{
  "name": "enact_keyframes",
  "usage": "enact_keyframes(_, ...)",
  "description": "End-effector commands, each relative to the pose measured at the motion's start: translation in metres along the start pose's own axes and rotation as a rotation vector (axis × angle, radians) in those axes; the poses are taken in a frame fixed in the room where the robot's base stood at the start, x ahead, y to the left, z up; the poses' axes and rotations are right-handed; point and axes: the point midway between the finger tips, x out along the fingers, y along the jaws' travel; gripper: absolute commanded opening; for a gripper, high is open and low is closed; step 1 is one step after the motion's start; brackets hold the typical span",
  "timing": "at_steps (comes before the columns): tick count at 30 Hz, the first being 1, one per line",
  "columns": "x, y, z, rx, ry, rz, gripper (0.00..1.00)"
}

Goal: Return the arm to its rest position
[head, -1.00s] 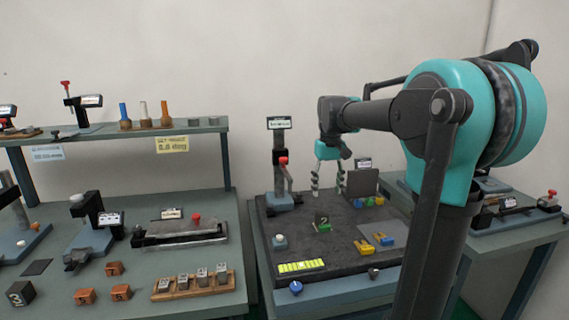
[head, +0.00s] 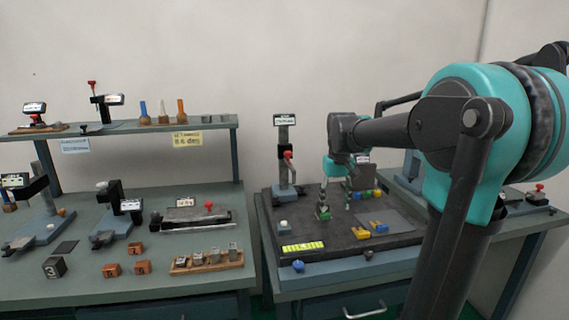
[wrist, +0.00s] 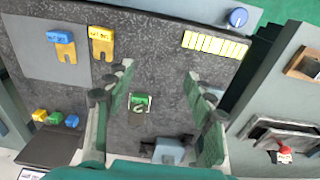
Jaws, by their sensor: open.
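My gripper (head: 336,206) hangs fingers-down over the dark work plate (head: 300,225) of the middle bench. Its fingers are apart with nothing held between them. The wrist view also shows my gripper (wrist: 160,70) open, with a green block (wrist: 140,99) on the plate below, between the fingers in the picture. In the head view the green block (head: 323,217) shows just under the left finger; I cannot tell the exact gap. My arm reaches in from the right, with its elbow bent.
A post with a red knob (head: 288,154) stands behind left of my gripper. A yellow-green strip (head: 303,247) and blue knob (head: 298,266) are at the plate's front. The left bench holds several fixtures and blocks.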

Motion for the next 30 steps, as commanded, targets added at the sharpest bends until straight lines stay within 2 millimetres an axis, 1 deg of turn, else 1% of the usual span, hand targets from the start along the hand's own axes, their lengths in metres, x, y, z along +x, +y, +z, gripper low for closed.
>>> enact_keyframes(5,0.03,0.003,0.026,0.026,0.045,0.004,0.54)
enact_keyframes(8,0.051,0.004,0.046,0.043,0.078,0.008,0.54)
enact_keyframes(11,0.077,0.004,0.071,0.065,0.119,0.011,0.54)
enact_keyframes(14,0.11,0.004,0.107,0.094,0.171,0.016,0.54)
enact_keyframes(15,0.125,0.004,0.124,0.106,0.196,0.018,0.54)
enact_keyframes(18,0.157,0.002,0.164,0.136,0.252,0.023,0.54)
enact_keyframes(21,0.178,0.0,0.192,0.156,0.291,0.026,0.54)
enact_keyframes(23,0.185,-0.001,0.201,0.163,0.305,0.027,0.54)
enact_keyframes(30,0.185,-0.001,0.201,0.163,0.305,0.027,0.54)
